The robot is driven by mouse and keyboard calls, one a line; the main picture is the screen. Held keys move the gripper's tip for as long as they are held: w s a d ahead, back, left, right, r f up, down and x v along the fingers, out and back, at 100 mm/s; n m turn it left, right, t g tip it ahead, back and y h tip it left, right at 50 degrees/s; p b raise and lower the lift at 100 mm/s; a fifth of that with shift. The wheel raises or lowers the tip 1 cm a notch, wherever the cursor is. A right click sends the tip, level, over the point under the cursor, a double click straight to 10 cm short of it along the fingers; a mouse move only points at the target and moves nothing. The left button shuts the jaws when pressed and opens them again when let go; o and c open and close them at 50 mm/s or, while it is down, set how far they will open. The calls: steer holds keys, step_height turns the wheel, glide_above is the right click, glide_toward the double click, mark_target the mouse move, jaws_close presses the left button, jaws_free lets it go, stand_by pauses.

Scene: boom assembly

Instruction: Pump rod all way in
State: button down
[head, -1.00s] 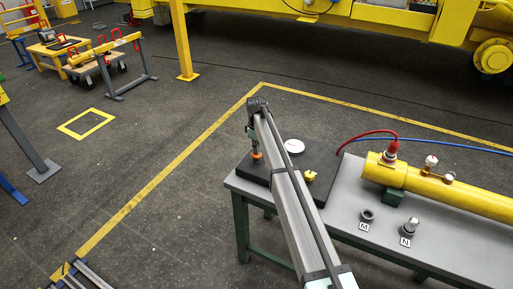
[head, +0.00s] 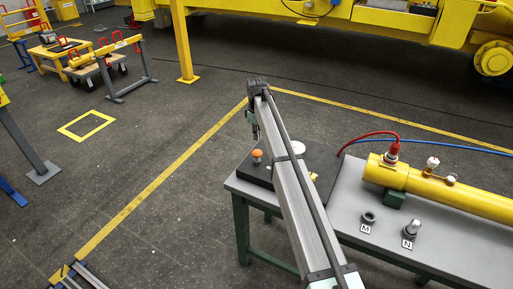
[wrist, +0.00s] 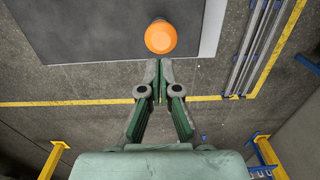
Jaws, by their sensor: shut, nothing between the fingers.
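The orange knob (head: 257,155) of the pump rod stands on the black base plate (head: 252,173) at the left end of the workbench. In the wrist view the orange knob (wrist: 160,36) is round and lies just beyond the fingertips. How far the rod stands out cannot be told. My gripper (head: 255,137) hangs from the arm's end above the knob, apart from it in the head view. In the wrist view my gripper (wrist: 159,82) has its fingertips together with nothing between them. My arm hides part of the plate and the white gauge (head: 299,147).
The grey workbench (head: 345,195) also bears a yellow cylinder (head: 450,193) with red and blue hoses, and two small parts beside labels M (head: 365,229) and N (head: 407,244). Yellow floor lines and open floor (head: 120,170) lie to the left.

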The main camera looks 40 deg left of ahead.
steer(key=shift+r+b, duration=0.65)
steer(key=shift+r, duration=2.05)
steer(key=shift+a, duration=0.1)
